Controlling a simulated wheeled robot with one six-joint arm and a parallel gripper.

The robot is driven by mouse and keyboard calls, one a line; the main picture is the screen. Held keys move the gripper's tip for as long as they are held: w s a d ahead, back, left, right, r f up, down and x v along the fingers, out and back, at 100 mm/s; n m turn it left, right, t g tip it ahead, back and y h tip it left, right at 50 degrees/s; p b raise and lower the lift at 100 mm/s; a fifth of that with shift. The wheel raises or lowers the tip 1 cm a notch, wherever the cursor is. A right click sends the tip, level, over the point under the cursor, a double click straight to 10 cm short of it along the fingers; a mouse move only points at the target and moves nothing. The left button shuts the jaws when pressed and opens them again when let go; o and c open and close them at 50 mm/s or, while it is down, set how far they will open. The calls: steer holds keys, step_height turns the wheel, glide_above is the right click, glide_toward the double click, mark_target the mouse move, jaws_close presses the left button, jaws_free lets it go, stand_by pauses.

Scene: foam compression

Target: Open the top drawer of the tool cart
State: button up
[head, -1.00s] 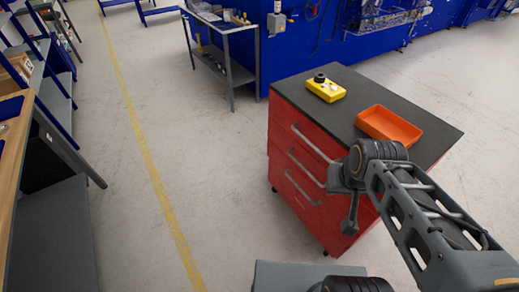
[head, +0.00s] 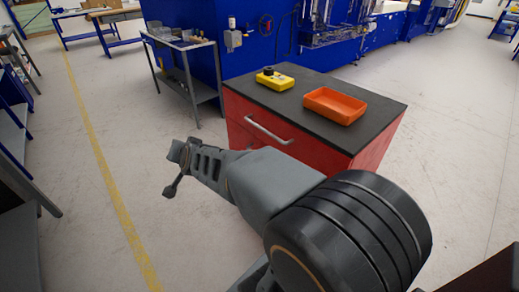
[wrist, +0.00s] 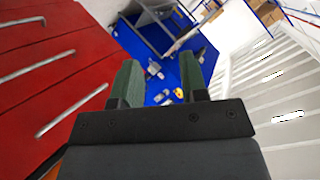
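The red tool cart (head: 352,160) stands right of centre in the head view, with a dark top. Its top drawer front faces me and carries a silver bar handle (head: 268,130); the drawer looks closed. My arm hides the lower drawers there. My gripper (head: 172,170) is left of the cart's front, clear of the handle. In the wrist view, its two green fingers (wrist: 160,68) stand apart with nothing between them. The wrist view also shows the red drawer fronts (wrist: 75,72) with several silver handles at the left, outside the fingers.
On the cart's top are a yellow device (head: 275,80) and an orange tray (head: 335,105). A grey metal table (head: 185,75) stands behind, by a blue wall. Shelving (head: 15,130) lines the left edge. The floor between the shelving and the cart is clear.

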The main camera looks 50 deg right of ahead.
steer(key=w+d+f+m+t+h+b, duration=0.2)
steer(key=w+d+f+m+h+b, duration=0.1)
steer(key=d+f+m, duration=0.15)
steer(key=m+g+h+b, duration=0.7)
steer(key=m+h+b, duration=0.4)
steer(key=m+h, duration=0.4)
glide_toward(265, 130)
steer(key=shift+m+y, duration=0.4)
steer(key=shift+m, duration=0.35)
steer(key=b+x, duration=0.1)
steer(key=x, duration=0.9)
steer(key=shift+w+d+b, duration=0.2)
steer(key=shift+b, duration=0.2)
jaws_close()
